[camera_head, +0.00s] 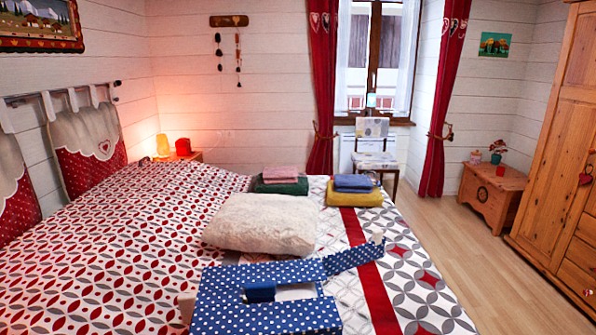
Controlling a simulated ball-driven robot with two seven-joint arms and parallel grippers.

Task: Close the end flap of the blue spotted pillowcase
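The blue pillowcase with white spots (220,306) lies on the bed at the bottom middle of the head view. An opening in its upper side shows a white filling (297,292) and a plain darker blue piece (260,292). A spotted strip, which looks like the end flap (353,257), sticks out to the upper right, away from the body of the case. A small pale piece (377,238) is at the strip's far end, and another pale piece (186,300) is at the left edge of the case; I cannot tell what they are. Neither gripper is in view.
A fluffy cream pillow (262,223) lies just behind the pillowcase. Folded pink and green cloths (282,180) and blue and yellow cloths (354,190) lie farther back. The patterned bed (110,260) has free room at left. Wooden floor (475,250) is clear at right.

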